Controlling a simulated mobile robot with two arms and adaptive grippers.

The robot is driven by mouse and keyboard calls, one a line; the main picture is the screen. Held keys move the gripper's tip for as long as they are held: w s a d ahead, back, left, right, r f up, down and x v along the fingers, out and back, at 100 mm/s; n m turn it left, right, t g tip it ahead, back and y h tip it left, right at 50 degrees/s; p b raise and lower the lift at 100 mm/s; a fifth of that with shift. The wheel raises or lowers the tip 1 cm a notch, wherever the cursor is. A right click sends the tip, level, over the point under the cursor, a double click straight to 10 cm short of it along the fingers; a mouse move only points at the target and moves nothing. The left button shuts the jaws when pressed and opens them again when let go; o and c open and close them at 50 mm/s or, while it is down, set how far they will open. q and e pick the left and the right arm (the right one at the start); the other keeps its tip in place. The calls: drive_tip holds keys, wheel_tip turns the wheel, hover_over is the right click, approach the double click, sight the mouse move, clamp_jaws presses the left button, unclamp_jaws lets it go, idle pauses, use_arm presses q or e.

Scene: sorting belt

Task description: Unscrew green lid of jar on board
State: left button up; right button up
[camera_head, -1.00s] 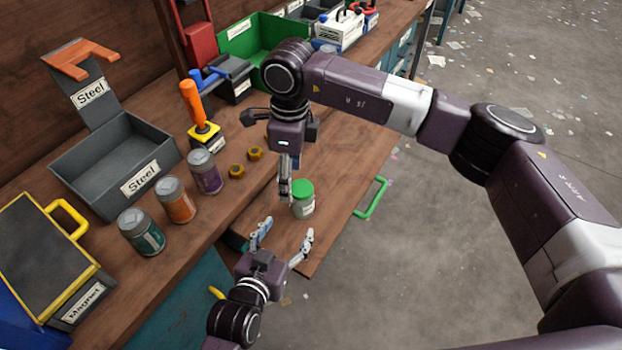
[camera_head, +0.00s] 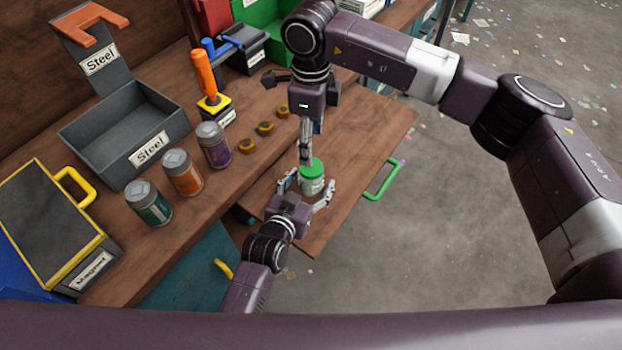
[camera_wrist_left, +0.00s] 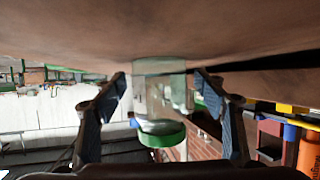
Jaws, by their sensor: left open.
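The jar (camera_head: 313,186) is clear with a pale label and stands upright on the pull-out board. Its green lid (camera_head: 313,167) is on top. In the left wrist view the jar (camera_wrist_left: 165,90) appears upside down, lid (camera_wrist_left: 160,135) at the bottom. My left gripper (camera_head: 308,186) is open, with one finger on each side of the jar; gaps show between fingers and glass in the wrist view. My right gripper (camera_head: 306,152) points down just above and behind the lid. Its fingers are seen edge-on, so their opening and any contact with the lid are unclear.
Orange (camera_head: 182,172), purple (camera_head: 213,146) and green (camera_head: 148,204) cans stand left on the bench, near small brass nuts (camera_head: 265,127). A grey Steel bin (camera_head: 125,145) stands behind them. A green handle (camera_head: 383,180) juts from the board's right edge. The board is otherwise mostly clear.

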sight(311, 178)
use_arm(q)
drive_tip(key=shift+c, duration=1.3)
use_arm(e)
drive_tip(key=shift+w, duration=0.1)
use_arm(q)
clamp_jaws()
use_arm(e)
drive_tip(key=m, duration=0.6)
drive_tip(key=shift+m, duration=0.4)
drive_tip(key=m, duration=1.9)
drive_tip(key=shift+m, duration=0.3)
drive_tip(key=shift+f+m, duration=0.3)
drive_tip(key=shift+f, duration=3.75)
